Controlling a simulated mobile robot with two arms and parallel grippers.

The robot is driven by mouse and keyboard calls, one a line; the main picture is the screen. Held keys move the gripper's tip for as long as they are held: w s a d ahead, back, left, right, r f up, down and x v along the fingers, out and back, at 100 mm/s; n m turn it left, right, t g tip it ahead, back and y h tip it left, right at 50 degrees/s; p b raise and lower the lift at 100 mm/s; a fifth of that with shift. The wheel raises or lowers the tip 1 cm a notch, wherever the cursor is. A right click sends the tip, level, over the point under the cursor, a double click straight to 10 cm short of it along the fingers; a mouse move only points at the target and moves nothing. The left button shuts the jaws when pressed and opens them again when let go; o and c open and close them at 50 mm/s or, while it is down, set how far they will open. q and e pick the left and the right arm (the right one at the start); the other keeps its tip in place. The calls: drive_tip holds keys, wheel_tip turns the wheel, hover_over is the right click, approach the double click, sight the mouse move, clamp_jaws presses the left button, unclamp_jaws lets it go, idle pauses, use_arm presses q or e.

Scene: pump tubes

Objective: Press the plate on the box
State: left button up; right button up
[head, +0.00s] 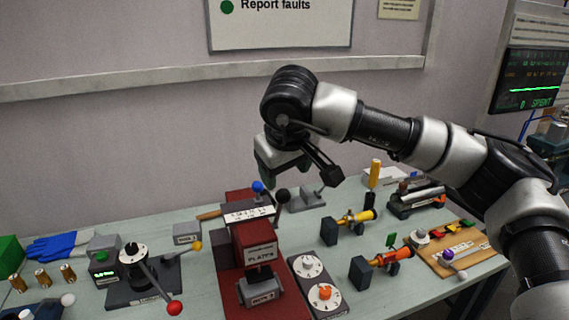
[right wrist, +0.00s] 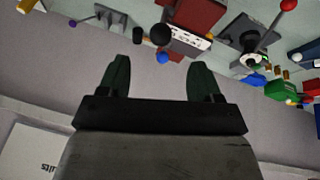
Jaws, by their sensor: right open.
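A dark red box (head: 257,243) stands on the bench in the middle of the head view, with a label reading PLATES on its front. A pale plate with small print (head: 249,213) lies along its top, and a blue knob and a black knob are close by. The red box (right wrist: 194,14) and the pale plate (right wrist: 187,38) also show upside down in the right wrist view. My right gripper (head: 268,178) hangs above and behind the box, apart from it. Its two dark green fingers (right wrist: 159,80) are spread and empty. My left gripper is out of view.
Left of the box is a dial unit (head: 133,254) with a red-knobbed lever (head: 174,307). A two-dial panel (head: 318,287) lies right of it. Yellow (head: 357,216) and orange (head: 389,260) tubes lie on stands further right. A wall rises behind the bench.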

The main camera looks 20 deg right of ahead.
sight(285, 201)
drive_tip(key=p+x, duration=0.2)
drive_tip(key=x, duration=0.7)
drive_tip(key=shift+w+f, duration=0.1)
drive_tip(key=c, duration=1)
drive_tip(key=shift+s+f+t+b, duration=0.4)
drive_tip(key=shift+s+f+b, duration=0.2)
drive_tip(key=shift+b, duration=0.65)
drive_tip(key=shift+s, duration=0.3)
